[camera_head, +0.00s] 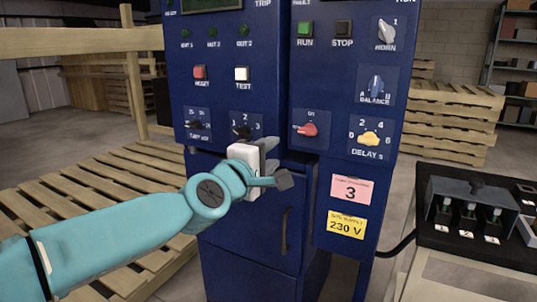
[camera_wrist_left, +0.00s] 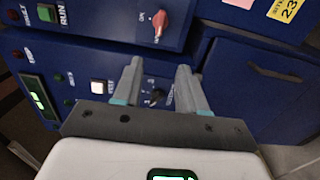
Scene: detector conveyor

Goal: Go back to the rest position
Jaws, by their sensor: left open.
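My left gripper (camera_head: 270,158) is in front of the blue control cabinet (camera_head: 265,102), just below and right of the black three-position selector knob (camera_head: 242,132). In the left wrist view my left gripper (camera_wrist_left: 160,66) has its two grey fingers apart with nothing held between them. The black knob (camera_wrist_left: 158,97) shows in the gap between the fingers there. I cannot tell how far the fingertips are from the cabinet face. My teal left arm reaches in from the lower left. My right gripper is not in view.
The cabinet carries a red knob (camera_head: 307,130), a yellow knob (camera_head: 370,139), a white test button (camera_head: 242,73) and a door handle (camera_head: 284,231). Wooden pallets (camera_head: 95,205) lie left. A black switch box (camera_head: 472,210) sits on the bench at right.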

